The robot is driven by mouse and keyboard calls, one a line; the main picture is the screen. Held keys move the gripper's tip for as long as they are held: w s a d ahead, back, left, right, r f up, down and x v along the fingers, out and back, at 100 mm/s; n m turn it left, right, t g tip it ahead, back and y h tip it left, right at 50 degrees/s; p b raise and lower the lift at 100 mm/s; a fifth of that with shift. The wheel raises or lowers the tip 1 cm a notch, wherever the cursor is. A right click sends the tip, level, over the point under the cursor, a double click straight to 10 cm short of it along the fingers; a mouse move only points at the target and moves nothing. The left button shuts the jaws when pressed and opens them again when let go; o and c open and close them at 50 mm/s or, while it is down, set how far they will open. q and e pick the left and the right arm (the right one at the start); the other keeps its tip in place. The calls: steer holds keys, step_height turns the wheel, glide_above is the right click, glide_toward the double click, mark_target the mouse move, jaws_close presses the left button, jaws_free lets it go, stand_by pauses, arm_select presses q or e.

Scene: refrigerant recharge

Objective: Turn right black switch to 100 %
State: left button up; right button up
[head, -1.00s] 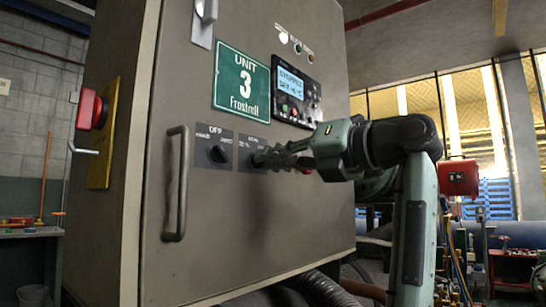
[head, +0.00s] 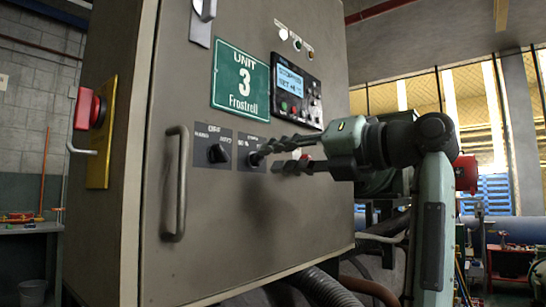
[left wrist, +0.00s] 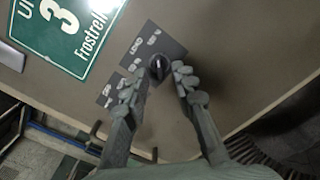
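The right black switch (head: 256,160) is on a dark plate on the grey cabinet door, right of a second black switch (head: 218,153). In the left wrist view it is a round black knob (left wrist: 158,67) with a pale pointer line; I cannot tell its exact setting. My left gripper (head: 264,163) is open in front of the right switch, its fingers spread and partly covering it in the head view. In the left wrist view the fingertips (left wrist: 156,80) are on either side of the knob, holding nothing that I can see. My right gripper is out of view.
A green Unit 3 sign (head: 241,80) and a lit display panel (head: 296,90) are above the switches. A vertical door handle (head: 176,184) sticks out at left. A red switch (head: 87,110) is on the cabinet's side. Hoses (head: 322,288) run below.

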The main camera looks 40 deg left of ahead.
arm_select(q)
steer(key=d+p, duration=0.1)
steer(key=d, duration=0.6)
steer(key=shift+s+p, duration=0.3)
steer(key=shift+d, duration=0.1)
